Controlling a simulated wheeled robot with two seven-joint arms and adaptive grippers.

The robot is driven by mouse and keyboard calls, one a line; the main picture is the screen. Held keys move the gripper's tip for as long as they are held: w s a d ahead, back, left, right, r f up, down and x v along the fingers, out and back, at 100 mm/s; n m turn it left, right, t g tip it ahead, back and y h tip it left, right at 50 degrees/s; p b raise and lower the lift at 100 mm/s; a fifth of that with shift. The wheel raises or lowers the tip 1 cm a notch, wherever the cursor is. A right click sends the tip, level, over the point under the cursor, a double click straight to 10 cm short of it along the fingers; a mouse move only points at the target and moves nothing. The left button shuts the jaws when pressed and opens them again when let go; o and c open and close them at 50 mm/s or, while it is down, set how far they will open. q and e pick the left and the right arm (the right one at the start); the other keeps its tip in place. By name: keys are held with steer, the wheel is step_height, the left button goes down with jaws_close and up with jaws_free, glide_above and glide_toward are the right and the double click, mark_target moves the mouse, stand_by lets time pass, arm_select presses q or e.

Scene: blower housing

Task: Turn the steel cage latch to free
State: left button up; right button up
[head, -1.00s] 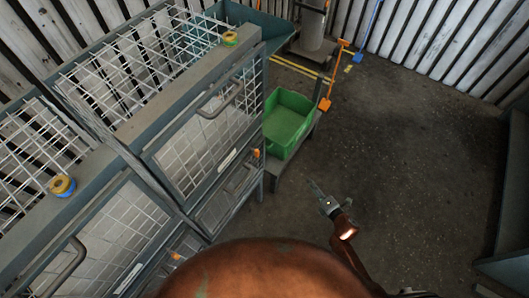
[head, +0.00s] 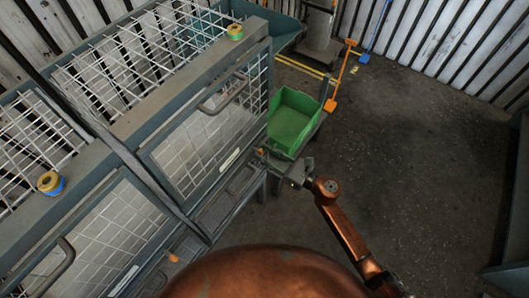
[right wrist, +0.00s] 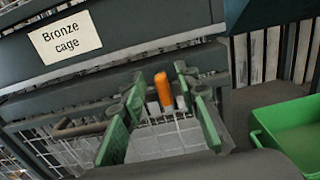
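An orange latch (head: 260,151) sits at the right front of the right-hand cage, close to my right gripper (head: 282,165). In the right wrist view the latch (right wrist: 163,91) stands upright between the two spread green-padded fingers of my gripper (right wrist: 163,118). No contact with it is clear. A white label (right wrist: 66,38) up and left of this latch reads "Bronze cage". A second orange latch (head: 173,257) is at the front of the left-hand cage; that cage's label (head: 123,280) is too small to read. My left gripper is out of view.
A green bin (head: 292,122) stands just right of the cage, close behind my right gripper. A door handle (right wrist: 85,128) lies left of the latch. Tape rolls (head: 235,31) (head: 50,183) sit on the cage tops. The floor (head: 420,160) to the right is clear.

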steer(key=shift+w+a, duration=0.2)
steer(key=shift+a, duration=0.1)
steer(key=shift+c, duration=0.4)
jaws_close()
